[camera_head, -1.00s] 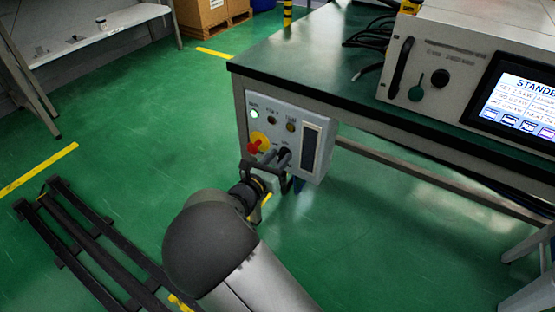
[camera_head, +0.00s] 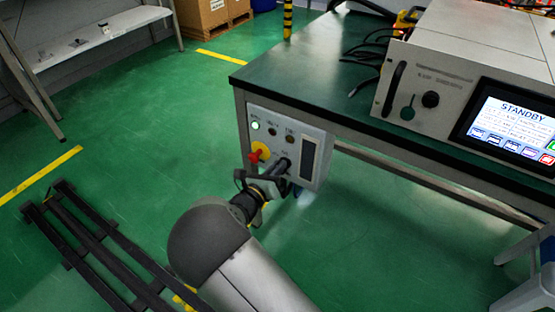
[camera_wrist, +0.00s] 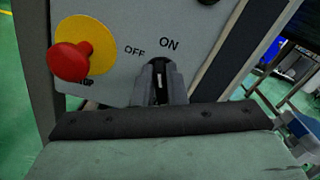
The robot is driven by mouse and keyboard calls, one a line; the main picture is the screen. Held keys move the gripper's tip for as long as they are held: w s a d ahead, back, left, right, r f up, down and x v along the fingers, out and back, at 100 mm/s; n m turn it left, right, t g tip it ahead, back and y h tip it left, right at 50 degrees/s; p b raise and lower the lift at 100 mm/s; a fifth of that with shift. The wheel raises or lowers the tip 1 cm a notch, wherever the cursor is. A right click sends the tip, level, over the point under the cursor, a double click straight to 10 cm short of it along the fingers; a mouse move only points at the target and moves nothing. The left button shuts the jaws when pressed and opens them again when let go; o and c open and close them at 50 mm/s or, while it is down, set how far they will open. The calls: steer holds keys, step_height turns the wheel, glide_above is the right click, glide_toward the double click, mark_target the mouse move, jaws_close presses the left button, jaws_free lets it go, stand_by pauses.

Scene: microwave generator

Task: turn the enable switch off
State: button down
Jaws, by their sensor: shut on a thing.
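The grey control box (camera_head: 312,135) hangs under the front corner of the bench. The enable switch (camera_wrist: 158,68) is a dark rotary knob on its face, below the OFF and ON labels in the wrist view. My gripper (camera_head: 279,168) is at the lower part of the panel. In the wrist view its two grey fingers (camera_wrist: 159,85) stand either side of the knob, shut on it. Much of the knob is hidden by the fingers; I cannot tell which label it points to.
A red stop button on a yellow disc (camera_wrist: 72,60) sits close left of the switch. A lit green lamp (camera_head: 255,125) is above it. The bench top (camera_head: 300,85) carries a generator with a STANDBY screen (camera_head: 515,125).

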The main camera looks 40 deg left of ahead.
steer(key=shift+s+a+f+n+p, duration=0.1)
steer(key=shift+f+n+p, duration=0.1)
steer(key=shift+n+p, duration=1.7)
steer(key=shift+w+a+f+n+p, duration=0.15)
steer(key=shift+n+p, duration=1.2)
steer(key=shift+n, duration=1)
steer(key=shift+s+a+f+n+p, duration=0.1)
steer(key=shift+s+f+n+p, duration=0.1)
steer(key=shift+n+p, duration=1.7)
steer(key=shift+n+b, duration=0.3)
steer(key=shift+n, duration=0.15)
steer(key=c, duration=1.5)
jaws_free()
steer(key=shift+o, duration=0.2)
steer(key=s+p, duration=0.1)
steer(key=s, duration=1.6)
steer(key=shift+s+d, duration=0.15)
steer(key=shift+d, duration=0.3)
